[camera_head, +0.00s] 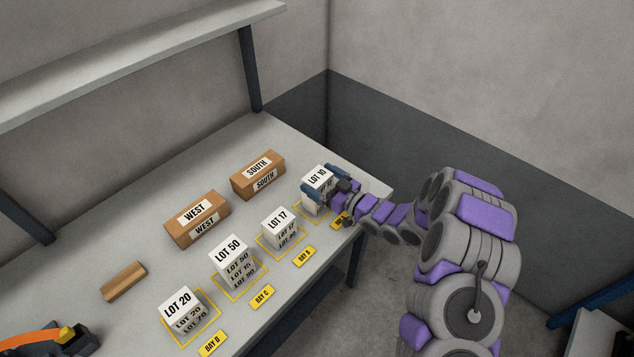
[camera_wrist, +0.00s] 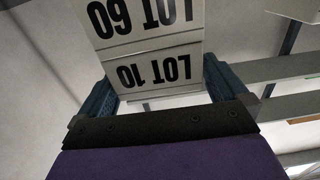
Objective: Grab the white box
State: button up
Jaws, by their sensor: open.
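Several white boxes or stacks with LOT labels stand in a row on the table. The one at the far right, labelled LOT 10 (camera_head: 318,177), has my gripper (camera_head: 326,183) at it. In the wrist view my gripper's two blue fingers (camera_wrist: 160,88) are open, one on each side of the white LOT 10 box (camera_wrist: 155,72), which appears upside down. A white face reading LOT 60 (camera_wrist: 145,18) adjoins it, seemingly a box below. I cannot tell whether the fingers touch the box. The other white ones are LOT 17 (camera_head: 278,222), LOT 50 (camera_head: 231,250) and LOT 20 (camera_head: 180,304).
Brown boxes marked WEST (camera_head: 197,220) and SOUTH (camera_head: 258,175) stand behind the row. A wooden block (camera_head: 124,281) and a dark tool with an orange part (camera_head: 65,335) lie at left. Yellow bay tags (camera_head: 262,297) line the front edge. A shelf (camera_head: 150,55) hangs above.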

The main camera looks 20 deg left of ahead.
aim_at(313, 173)
jog(key=shift+b+x, duration=0.4)
jog(key=shift+x, duration=1.4)
jog(key=shift+d, duration=0.1)
jog(key=shift+c, duration=0.3)
jog(key=shift+r, duration=0.1)
jog(key=c, duration=0.8)
jog(key=shift+c, duration=0.2)
